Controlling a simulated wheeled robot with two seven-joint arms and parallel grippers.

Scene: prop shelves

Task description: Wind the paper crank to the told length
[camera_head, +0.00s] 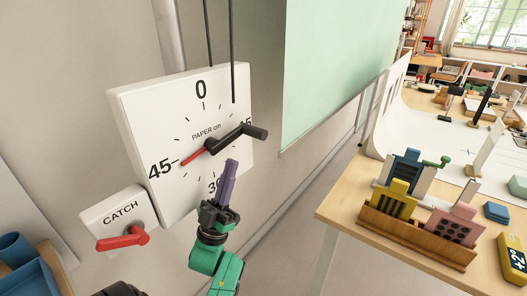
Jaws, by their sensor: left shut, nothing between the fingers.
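The white dial plate (140,115) reads "PAPER cm", with 0, 15, 30 and 45 around it. Its red pointer (192,159) points close to the 45 mark. The black crank (229,137) reaches right from the hub, and its grip (256,132) sticks out near the 15, partly covering it. My left gripper (231,164), with purple fingers, is shut and empty, just below the crank, in front of the dial's lower right near the 30. I cannot tell whether it touches the plate. The green paper sheet (340,60) hangs to the right.
A white "CATCH" plate (112,207) with a red lever (122,239) sits at lower left. A blue tray (35,275) is in the bottom left corner. A wooden table (345,205) at right holds a rack (415,240) of coloured pieces and a yellow "+2°" block (513,262).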

